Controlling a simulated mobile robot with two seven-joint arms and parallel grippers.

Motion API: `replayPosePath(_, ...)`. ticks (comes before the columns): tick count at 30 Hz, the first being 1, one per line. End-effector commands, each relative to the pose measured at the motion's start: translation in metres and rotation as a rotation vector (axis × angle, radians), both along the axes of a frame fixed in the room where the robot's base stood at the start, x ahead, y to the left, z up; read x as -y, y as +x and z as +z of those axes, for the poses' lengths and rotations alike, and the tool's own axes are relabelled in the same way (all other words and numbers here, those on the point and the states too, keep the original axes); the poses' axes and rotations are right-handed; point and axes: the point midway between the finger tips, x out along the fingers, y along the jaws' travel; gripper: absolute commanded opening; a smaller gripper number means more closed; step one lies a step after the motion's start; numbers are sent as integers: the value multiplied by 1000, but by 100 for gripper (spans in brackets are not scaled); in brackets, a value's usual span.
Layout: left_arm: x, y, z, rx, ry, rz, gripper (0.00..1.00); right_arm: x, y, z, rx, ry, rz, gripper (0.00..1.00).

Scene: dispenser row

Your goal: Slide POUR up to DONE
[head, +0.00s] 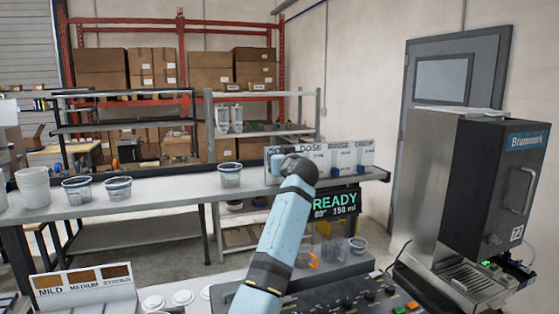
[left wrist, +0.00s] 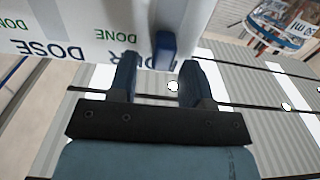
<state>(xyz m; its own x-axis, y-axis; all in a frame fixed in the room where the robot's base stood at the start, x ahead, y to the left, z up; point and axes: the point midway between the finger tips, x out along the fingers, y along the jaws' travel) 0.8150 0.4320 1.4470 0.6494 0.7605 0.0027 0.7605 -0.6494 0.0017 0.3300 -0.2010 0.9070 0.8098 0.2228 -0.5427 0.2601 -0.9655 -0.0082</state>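The POUR panel (head: 271,172) is a white plate in the row at the back of the counter, mostly covered by my left gripper in the head view. In the left wrist view its lettering is upside down, with the POUR word (left wrist: 128,59) and a green DONE mark (left wrist: 112,31). A blue slider handle (left wrist: 166,52) stands beside them; its exact level against DONE is hard to tell. My right gripper is not in view.
Cups (head: 118,189) stand on the counter's left. A Brumwerk machine (head: 470,200) stands at the right.

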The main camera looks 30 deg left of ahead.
Motion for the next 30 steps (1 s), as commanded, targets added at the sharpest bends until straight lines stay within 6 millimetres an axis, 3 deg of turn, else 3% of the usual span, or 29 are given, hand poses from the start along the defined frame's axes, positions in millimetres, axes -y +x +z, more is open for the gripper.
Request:
replayPosePath(11, 10, -7, -4, -1, 0, -2, 45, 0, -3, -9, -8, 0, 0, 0)
replayPosePath(24, 82, -69, -5, -1, -2, -2, 45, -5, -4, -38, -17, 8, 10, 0)
replayPosePath(30, 101, -85, -3, -1, -1, -1, 45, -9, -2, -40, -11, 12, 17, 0)
